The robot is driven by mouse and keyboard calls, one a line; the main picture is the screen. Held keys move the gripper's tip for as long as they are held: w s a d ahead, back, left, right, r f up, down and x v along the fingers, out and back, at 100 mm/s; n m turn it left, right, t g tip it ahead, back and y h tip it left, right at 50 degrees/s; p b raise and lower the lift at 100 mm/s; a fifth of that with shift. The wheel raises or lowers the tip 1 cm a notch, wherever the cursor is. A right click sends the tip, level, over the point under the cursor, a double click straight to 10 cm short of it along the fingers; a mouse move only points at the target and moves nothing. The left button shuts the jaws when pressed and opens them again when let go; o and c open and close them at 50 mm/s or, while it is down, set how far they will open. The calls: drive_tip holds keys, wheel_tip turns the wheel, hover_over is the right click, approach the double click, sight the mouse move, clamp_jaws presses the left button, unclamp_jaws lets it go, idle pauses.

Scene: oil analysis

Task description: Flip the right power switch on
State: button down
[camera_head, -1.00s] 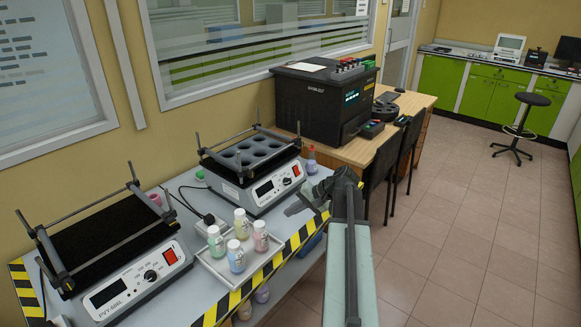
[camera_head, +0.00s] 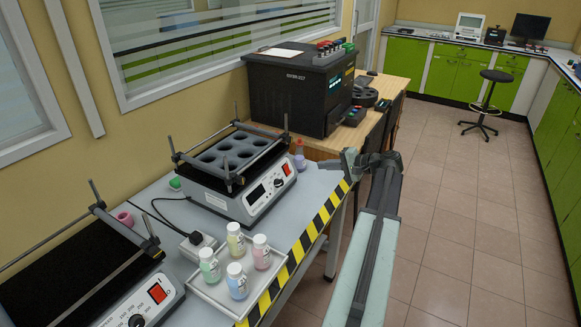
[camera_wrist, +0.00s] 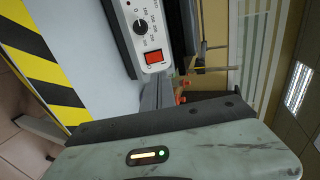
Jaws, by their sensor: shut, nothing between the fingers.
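The right shaker (camera_head: 238,200) is a white and black machine with a rack of round holes on top. Its red power switch (camera_head: 286,169) is at the right end of its front panel, beside a black knob. The red switch also shows large in the wrist view (camera_wrist: 154,57), near the fingertips. My gripper (camera_head: 348,160) is shut and empty, to the right of the switch and apart from it, near the table's striped edge. In the wrist view its grey fingers (camera_wrist: 157,95) point toward the panel. Whether the switch is on is too small to tell.
The left shaker (camera_head: 150,310) with its own red switch is at lower left. A white tray (camera_head: 215,295) holds several capped bottles in front of the right shaker. A small bottle (camera_head: 300,155) stands just right of the shaker.

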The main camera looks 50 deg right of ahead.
sight(287, 166)
drive_tip(key=b+x, duration=0.5)
drive_tip(key=x, duration=0.9)
drive_tip(key=shift+a, duration=0.1)
